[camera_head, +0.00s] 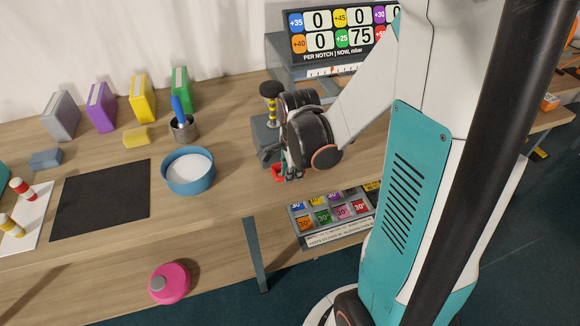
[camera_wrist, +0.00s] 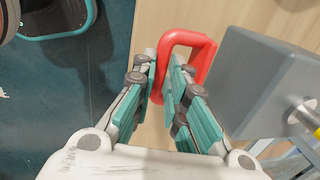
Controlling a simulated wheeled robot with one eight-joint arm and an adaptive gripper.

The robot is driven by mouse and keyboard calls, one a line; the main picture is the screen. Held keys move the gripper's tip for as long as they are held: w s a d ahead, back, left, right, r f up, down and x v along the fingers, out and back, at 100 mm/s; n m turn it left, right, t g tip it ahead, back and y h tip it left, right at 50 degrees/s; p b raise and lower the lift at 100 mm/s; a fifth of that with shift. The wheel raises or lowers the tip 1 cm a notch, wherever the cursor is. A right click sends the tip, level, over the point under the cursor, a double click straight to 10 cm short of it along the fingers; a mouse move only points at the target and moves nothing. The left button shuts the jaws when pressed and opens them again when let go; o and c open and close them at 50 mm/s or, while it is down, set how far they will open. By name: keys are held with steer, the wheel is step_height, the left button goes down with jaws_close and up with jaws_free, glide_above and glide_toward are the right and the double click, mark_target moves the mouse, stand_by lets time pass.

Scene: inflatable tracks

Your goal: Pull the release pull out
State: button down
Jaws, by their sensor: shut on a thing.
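The release pull is a red loop handle (camera_wrist: 191,40), in the middle of the wrist view beside a grey box (camera_wrist: 266,85). My gripper (camera_wrist: 163,75) has its teal-padded fingers on either side of one bar of the loop and is shut on it. In the head view the red pull (camera_head: 278,172) shows at the front of the grey box, partly hidden by my gripper (camera_head: 290,174). How far the pull stands out from the box is hard to tell.
A yellow-and-black striped plunger with a dark knob (camera_head: 269,92) stands on the box. A scoreboard (camera_head: 335,35) stands behind. A blue bowl (camera_head: 188,171) sits left on the table. A tray of coloured tiles (camera_head: 330,218) lies below the table edge. A pink round object (camera_head: 169,284) is lower left.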

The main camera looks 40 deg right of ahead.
steer(key=c, duration=1.6)
jaws_free()
steer(key=shift+w, duration=0.1)
step_height(320, 180, up, 7)
steer(key=s, duration=0.1)
steer(key=shift+s+a+r, duration=0.2)
steer(key=shift+s, duration=0.1)
